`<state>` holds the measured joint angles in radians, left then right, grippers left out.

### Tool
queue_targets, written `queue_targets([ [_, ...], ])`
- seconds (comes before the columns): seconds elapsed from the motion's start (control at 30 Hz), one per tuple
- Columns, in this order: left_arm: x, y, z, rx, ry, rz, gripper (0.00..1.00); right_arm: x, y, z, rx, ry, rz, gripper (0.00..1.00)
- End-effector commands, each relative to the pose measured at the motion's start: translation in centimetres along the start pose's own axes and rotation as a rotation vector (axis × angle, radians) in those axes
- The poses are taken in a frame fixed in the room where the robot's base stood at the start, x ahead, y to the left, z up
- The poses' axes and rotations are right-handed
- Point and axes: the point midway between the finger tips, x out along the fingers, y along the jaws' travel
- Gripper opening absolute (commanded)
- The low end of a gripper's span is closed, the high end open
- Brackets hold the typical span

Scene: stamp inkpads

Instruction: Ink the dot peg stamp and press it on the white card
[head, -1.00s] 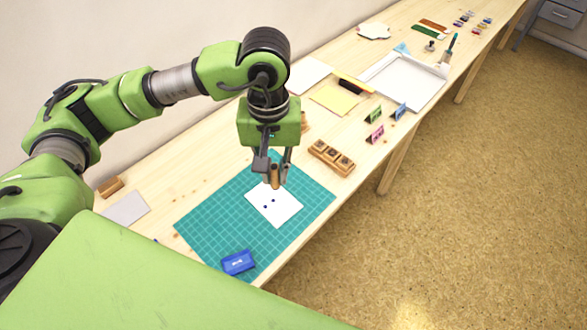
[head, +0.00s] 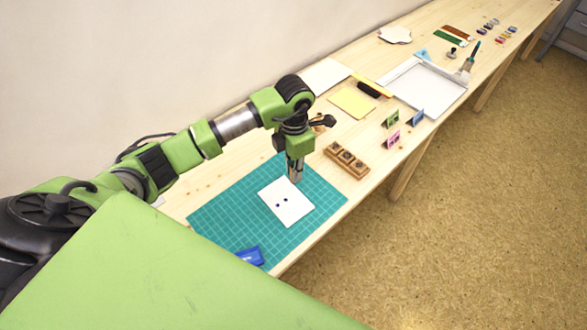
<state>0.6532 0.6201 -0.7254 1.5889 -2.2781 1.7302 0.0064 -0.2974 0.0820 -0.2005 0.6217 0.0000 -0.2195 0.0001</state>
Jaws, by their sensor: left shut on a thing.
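My left gripper (head: 294,178) points down over the back edge of the white card (head: 297,212). It is shut on the dot peg stamp, which is mostly hidden between the fingers. I cannot tell whether the stamp touches the card. The card lies on the green cutting mat (head: 225,213) and bears two small blue dots near its middle. A blue inkpad (head: 249,256) lies at the mat's front edge, partly hidden by my green body. My right gripper is not in view.
A wooden block with several square stamps (head: 346,159) stands right of the mat. Small folded cards in green (head: 391,119), pink (head: 392,140) and blue (head: 415,117) stand beyond it. A yellow sheet (head: 352,102) and a white tray (head: 428,88) lie farther back.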

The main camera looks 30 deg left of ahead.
Motion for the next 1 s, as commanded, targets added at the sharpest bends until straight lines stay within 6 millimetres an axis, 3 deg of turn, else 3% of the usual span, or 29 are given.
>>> queue_targets([
  [0.27, 1.4, 0.1, -0.1, -0.035, 0.0, 0.0, 0.0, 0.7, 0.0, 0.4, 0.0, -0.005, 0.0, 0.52],
  [0.7, 5.8, 0.1, -0.1, -0.032, 0.0, 0.0, 0.0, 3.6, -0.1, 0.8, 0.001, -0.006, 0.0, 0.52],
  [1.0, 6.3, 0.2, -0.2, -0.032, 0.0, 0.001, 0.0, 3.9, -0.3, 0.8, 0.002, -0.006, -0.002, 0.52],
])
